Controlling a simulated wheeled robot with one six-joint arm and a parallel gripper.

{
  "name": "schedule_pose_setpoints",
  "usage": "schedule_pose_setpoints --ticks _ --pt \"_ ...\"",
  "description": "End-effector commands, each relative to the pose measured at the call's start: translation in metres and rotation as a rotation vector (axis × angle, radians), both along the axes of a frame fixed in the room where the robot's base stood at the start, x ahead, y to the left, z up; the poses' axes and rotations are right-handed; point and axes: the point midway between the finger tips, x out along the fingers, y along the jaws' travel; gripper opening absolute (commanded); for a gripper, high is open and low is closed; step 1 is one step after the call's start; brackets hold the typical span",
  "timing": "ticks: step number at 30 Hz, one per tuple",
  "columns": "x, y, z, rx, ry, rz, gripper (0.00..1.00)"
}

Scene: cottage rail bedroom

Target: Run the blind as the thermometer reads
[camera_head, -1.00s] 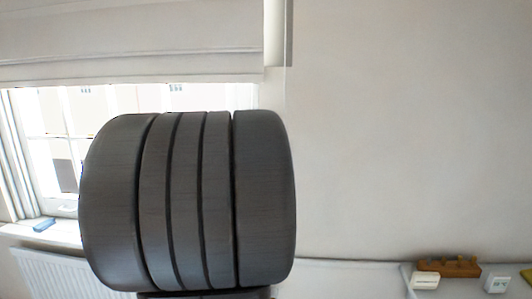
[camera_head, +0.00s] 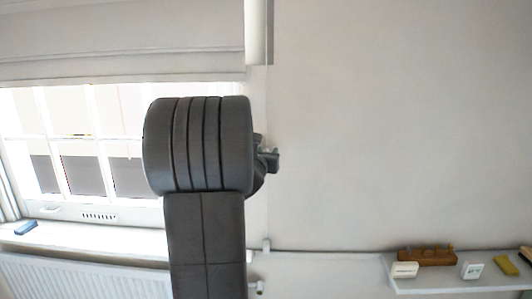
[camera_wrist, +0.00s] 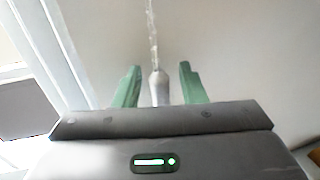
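The pale fabric blind (camera_head: 120,45) is partly lowered over the top of the window in the head view. In the wrist view, a pale cord (camera_wrist: 152,35) ends in a whitish pull (camera_wrist: 159,88). The pull sits between the green fingers of my gripper (camera_wrist: 160,85), with gaps visible on both sides. My gripper is open. In the head view, my gripper (camera_head: 270,156) shows partly behind my dark arm, near the wall right of the window. A small white device with a display (camera_head: 472,270), likely the thermometer, stands on the shelf at right; its reading is too small to read.
The shelf (camera_head: 450,284) also carries a white block-like device (camera_head: 404,270), a brown wooden piece (camera_head: 426,256) and a yellow block (camera_head: 506,265). A blue item (camera_head: 26,228) lies on the window sill above a radiator (camera_head: 80,277). The wall between window and shelf is bare.

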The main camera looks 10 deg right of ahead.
Motion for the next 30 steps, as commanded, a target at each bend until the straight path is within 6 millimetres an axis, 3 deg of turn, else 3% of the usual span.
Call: schedule_pose_setpoints --ticks 4,9,10,20,30 --pt "0.0 0.0 0.0 0.0 0.0 0.0 0.35" --pt "0.0 0.0 0.0 0.0 0.0 0.0 0.02" --pt "0.0 0.0 0.0 -0.001 0.0 0.0 0.0" --pt "0.0 0.0 -0.006 -0.001 0.0 0.0 0.0" --pt "0.0 0.0 -0.048 0.0 0.001 0.001 0.0"
